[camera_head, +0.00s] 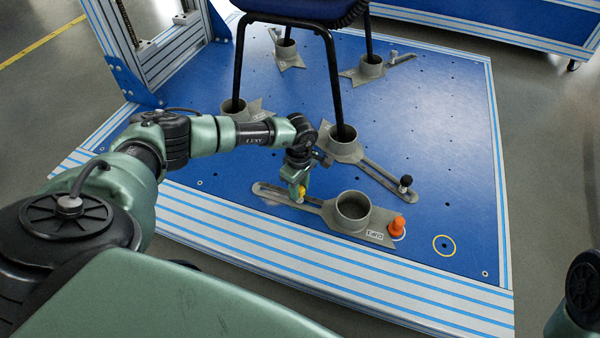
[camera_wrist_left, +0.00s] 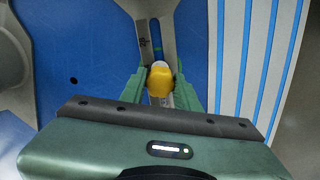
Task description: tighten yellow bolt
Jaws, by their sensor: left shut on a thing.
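In the left wrist view the bolt's yellow head (camera_wrist_left: 160,82) sits between the green fingers. My left gripper (camera_head: 299,188) points down and is shut on the yellow bolt; it also shows in the left wrist view (camera_wrist_left: 160,92). The bolt's lower part is mostly hidden. My right gripper is not in view; only a dark part of my right arm shows at the right edge.
An orange knob (camera_head: 396,227) stands at the clamp's right end. Behind it, another grey clamp (camera_head: 345,148) with a black-knobbed bolt (camera_head: 405,184) holds a black chair leg (camera_head: 335,95). More clamped chair legs stand farther back.

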